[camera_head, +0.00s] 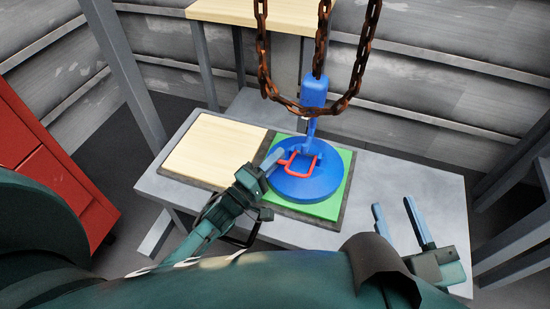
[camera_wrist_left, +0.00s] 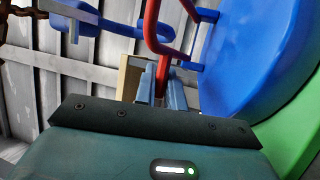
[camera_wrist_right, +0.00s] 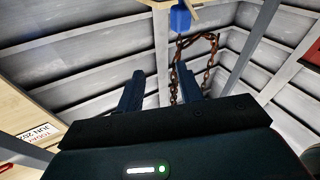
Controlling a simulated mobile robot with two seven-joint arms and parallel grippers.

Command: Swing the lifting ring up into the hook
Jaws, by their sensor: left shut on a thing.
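The red lifting ring (camera_head: 318,167) is hinged on a round blue disc (camera_head: 305,188), which sits on a green plate (camera_head: 342,200). In the head view the ring appears low over the disc; its exact tilt is hard to judge. My left gripper (camera_head: 274,158) is shut on the ring at its left side. The left wrist view shows the red bar (camera_wrist_left: 152,30) running between my left fingers (camera_wrist_left: 163,84). The blue hook (camera_head: 313,92) hangs above the disc, its lower end close behind the ring. It also shows in the left wrist view (camera_wrist_left: 85,14).
Rusty chains (camera_head: 355,75) hang around the hook. The grey table (camera_head: 400,185) has a bare wooden panel (camera_head: 210,150) left of the green plate and free room to the right. A red cabinet (camera_head: 50,160) stands at left. Grey posts and a wooden shelf (camera_head: 250,12) stand behind.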

